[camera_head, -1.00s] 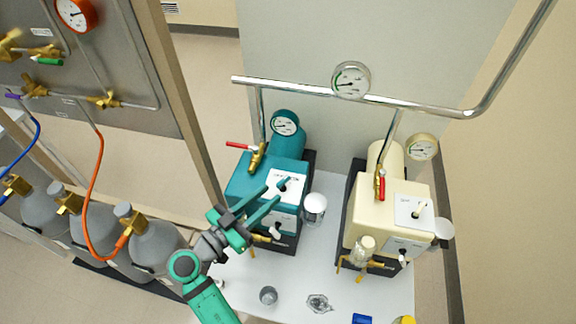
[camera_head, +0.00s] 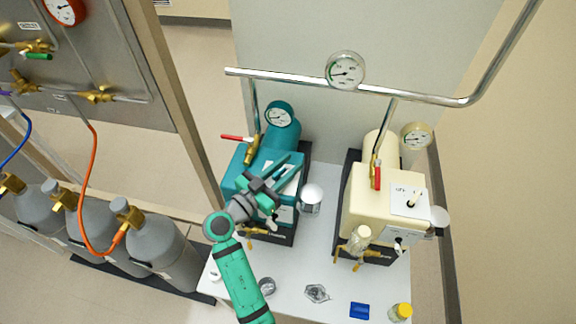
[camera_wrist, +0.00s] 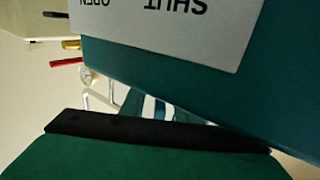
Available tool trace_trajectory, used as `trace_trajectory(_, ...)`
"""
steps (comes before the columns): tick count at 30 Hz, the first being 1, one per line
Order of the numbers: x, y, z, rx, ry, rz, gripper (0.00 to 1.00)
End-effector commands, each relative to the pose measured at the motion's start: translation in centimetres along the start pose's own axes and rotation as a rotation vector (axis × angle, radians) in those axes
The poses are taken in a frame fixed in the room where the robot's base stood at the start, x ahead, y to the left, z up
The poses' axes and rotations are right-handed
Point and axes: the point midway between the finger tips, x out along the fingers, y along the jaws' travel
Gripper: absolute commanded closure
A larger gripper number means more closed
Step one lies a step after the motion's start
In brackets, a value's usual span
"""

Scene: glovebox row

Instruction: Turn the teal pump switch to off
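The teal pump (camera_head: 236,172) stands at the left of the white bench, its top partly covered by my gripper. My gripper (camera_head: 292,164) is over the pump's white top plate, with its two teal fingers spread and a gap between them. The fingers hide the black switch lever seen on that plate earlier, so its position cannot be told. I see nothing held. The wrist view shows part of a white plate (camera_wrist: 170,30) on teal casing, reading SHUT and OPEN upside down. No lever shows there, and contact cannot be told.
A cream pump (camera_head: 372,212) stands to the right. A red-handled valve (camera_head: 252,148) and a steel pipe (camera_head: 300,83) are behind the teal pump. A white-lidded jar (camera_head: 311,198) stands close to its right. Grey cylinders (camera_head: 155,248) are at left; small items lie on the front bench.

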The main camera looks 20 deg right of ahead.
Motion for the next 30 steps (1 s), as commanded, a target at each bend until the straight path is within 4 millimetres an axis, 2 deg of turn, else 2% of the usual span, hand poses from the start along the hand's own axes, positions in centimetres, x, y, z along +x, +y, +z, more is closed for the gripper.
trace_trajectory(5,-0.01,0.01,0.0,0.0,0.0,0.0,0.74)
trace_trajectory(8,-0.01,0.01,0.0,0.0,0.0,0.0,0.98)
trace_trajectory(9,-0.01,0.01,0.0,0.0,0.0,0.0,1.0)
trace_trajectory(20,-0.05,-0.06,0.06,0.001,-0.001,-0.039,1.0)
trace_trajectory(30,-0.14,-0.71,0.07,0.001,-0.001,-0.249,1.0)
